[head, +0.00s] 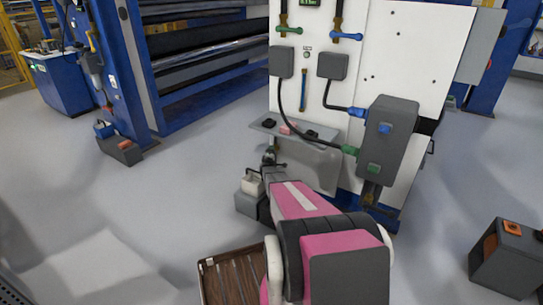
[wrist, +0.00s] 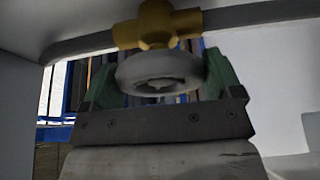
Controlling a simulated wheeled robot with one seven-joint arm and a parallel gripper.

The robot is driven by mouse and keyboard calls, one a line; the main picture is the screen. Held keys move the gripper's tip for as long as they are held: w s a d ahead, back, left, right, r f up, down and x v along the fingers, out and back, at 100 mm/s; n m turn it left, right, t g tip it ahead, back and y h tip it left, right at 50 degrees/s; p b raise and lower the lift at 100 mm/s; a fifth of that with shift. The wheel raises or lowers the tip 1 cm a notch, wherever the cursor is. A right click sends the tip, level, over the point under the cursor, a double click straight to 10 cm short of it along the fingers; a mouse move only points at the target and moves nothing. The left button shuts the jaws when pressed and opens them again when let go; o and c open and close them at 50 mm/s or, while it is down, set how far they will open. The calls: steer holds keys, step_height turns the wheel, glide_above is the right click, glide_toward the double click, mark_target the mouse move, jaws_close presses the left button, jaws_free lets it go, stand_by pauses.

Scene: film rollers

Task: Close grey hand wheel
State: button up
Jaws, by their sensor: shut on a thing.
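In the wrist view the grey hand wheel (wrist: 160,70) is a thick round ring below a brass valve body (wrist: 155,25). My gripper (wrist: 162,82) has its green fingers on the left and right sides of the wheel and is shut on it. Parts of the wheel's sides are hidden by the fingers. In the head view my gripper (head: 268,162) is small, at the far end of my pink arm, near the lower left of the white panel. The wheel cannot be made out clearly there.
A grey pipe (wrist: 258,14) runs from the valve in the wrist view. In the head view a white panel (head: 345,75) carries valves and dark boxes, with a grey shelf (head: 310,160) near my gripper. A brown crate (head: 230,278) and a dark box (head: 507,258) stand nearby.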

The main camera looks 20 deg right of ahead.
steer(key=o, duration=0.7)
steer(key=shift+o, duration=0.2)
steer(key=shift+s, duration=0.1)
steer(key=v, duration=1)
steer(key=shift+s+a, duration=0.15)
steer(key=shift+s, duration=0.15)
